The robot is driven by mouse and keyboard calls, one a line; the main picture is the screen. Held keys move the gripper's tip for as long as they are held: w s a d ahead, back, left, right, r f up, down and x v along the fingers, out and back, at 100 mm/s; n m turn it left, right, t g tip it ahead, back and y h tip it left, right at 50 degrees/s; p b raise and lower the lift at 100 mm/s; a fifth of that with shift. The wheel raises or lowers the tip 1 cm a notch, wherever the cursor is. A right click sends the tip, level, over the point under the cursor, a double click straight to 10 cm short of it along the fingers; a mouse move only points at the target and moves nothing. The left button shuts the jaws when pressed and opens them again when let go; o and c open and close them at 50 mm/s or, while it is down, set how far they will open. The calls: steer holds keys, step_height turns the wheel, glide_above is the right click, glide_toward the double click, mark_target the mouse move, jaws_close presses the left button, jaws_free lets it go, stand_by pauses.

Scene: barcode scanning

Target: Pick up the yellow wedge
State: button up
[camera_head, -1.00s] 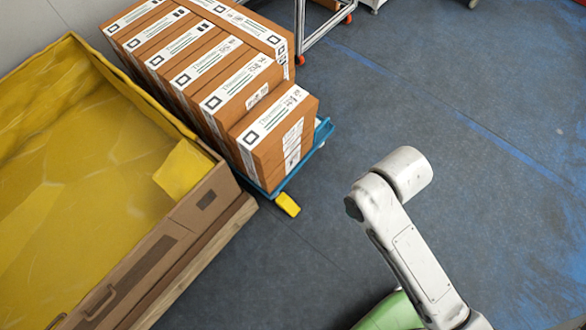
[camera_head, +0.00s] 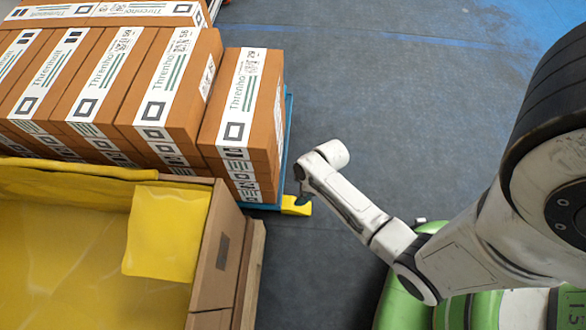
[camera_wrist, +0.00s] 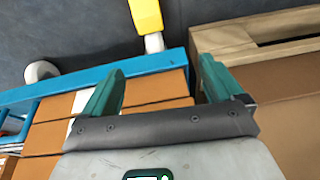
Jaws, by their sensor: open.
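The yellow wedge (camera_head: 293,206) lies on the floor at the near right corner of the blue pallet, in the head view. My gripper (camera_head: 304,198) is beside it there, partly hidden behind my arm. In the wrist view the yellow wedge (camera_wrist: 146,15) is at the top edge and partly cut off. My gripper (camera_wrist: 160,84) is open in that view, with its two teal fingers apart and the wedge beyond their tips. No wedge is between the fingers.
A blue wheeled base (camera_wrist: 155,62) with stacked brown boxes (camera_head: 240,110) is close to my gripper. A large crate (camera_head: 225,250) with yellow lining and a wooden base (camera_wrist: 232,38) stands on the other side. The floor (camera_head: 400,120) beyond is clear.

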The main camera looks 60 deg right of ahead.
steer(key=shift+t, duration=0.5)
steer(key=f+b, duration=0.3)
steer(key=f, duration=0.2)
steer(key=w+d+f+b, duration=0.1)
steer(key=f+b, duration=0.2)
steer(key=f, duration=0.3)
steer(key=f+b, duration=0.2)
steer(key=f, duration=0.4)
steer(key=shift+w+d+f+b, duration=0.1)
steer(key=shift+w+d+b, duration=0.1)
steer(key=shift+b, duration=0.2)
steer(key=b+x, duration=0.1)
steer(key=x, duration=0.1)
steer(key=b+x, duration=0.2)
steer(key=shift+s+a+f+b, duration=0.1)
steer(key=shift+s+f+b, duration=0.15)
steer(key=shift+s+b, duration=0.1)
steer(key=shift+w+f, duration=0.2)
steer(key=shift+f, duration=0.2)
steer(key=shift+r, duration=0.1)
steer(key=c, duration=1.2)
steer(key=shift+r, duration=0.1)
